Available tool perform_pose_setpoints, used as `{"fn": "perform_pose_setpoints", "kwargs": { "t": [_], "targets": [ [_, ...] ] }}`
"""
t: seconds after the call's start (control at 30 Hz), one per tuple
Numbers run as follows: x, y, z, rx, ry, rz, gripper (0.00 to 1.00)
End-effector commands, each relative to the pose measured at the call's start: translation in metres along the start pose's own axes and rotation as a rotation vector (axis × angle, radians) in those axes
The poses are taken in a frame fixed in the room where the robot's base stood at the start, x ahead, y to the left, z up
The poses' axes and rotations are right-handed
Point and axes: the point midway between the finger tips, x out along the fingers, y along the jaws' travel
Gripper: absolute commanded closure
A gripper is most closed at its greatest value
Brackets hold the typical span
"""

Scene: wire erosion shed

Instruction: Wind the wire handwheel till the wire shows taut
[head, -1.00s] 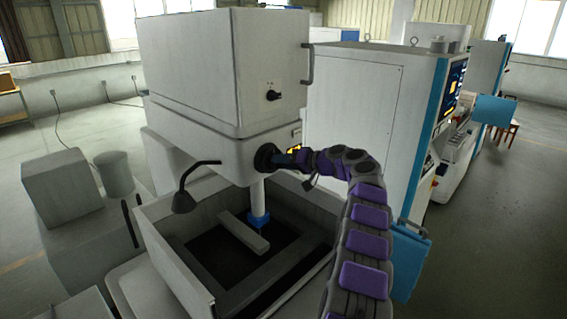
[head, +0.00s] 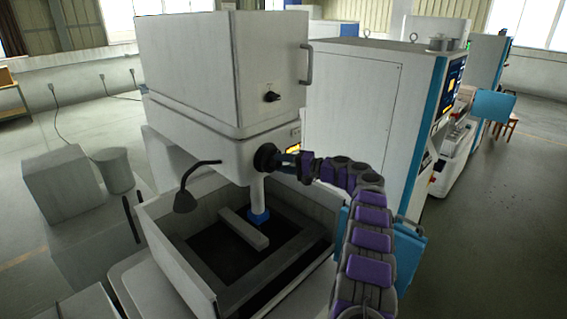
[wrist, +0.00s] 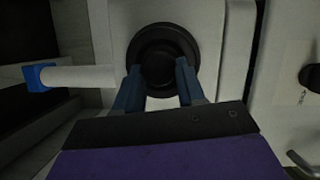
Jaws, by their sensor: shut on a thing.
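The handwheel (head: 266,158) is a round black wheel on the front of the white machine head, with a raised hub in its middle. It fills the upper middle of the wrist view (wrist: 163,38). My gripper (head: 284,161) reaches it from the right in the head view. In the wrist view, its two blue fingers (wrist: 157,75) lie on either side of the hub and are shut on it. A small lit orange display (head: 295,148) shows on the machine head, partly behind my arm; its reading is too small to tell. The wire itself cannot be made out.
A white column with a blue tip (head: 260,216) hangs over an open tank (head: 178,262) with a pale bar inside. A dark lamp on a bent arm (head: 185,200) stands left of the column. A white cabinet (head: 360,100) stands behind my arm.

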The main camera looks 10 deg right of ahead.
Motion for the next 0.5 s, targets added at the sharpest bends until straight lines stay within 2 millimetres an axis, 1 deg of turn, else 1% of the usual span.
{"fn": "perform_pose_setpoints", "kwargs": {
  "t": [0.03, 0.5],
  "targets": [
    [0.0001, 0.0044, 0.0001, 0.014, 0.0, 0.002, 0.91],
    [0.0001, 0.0049, -0.0002, 0.036, 0.0, -0.007, 0.91]
  ]
}}
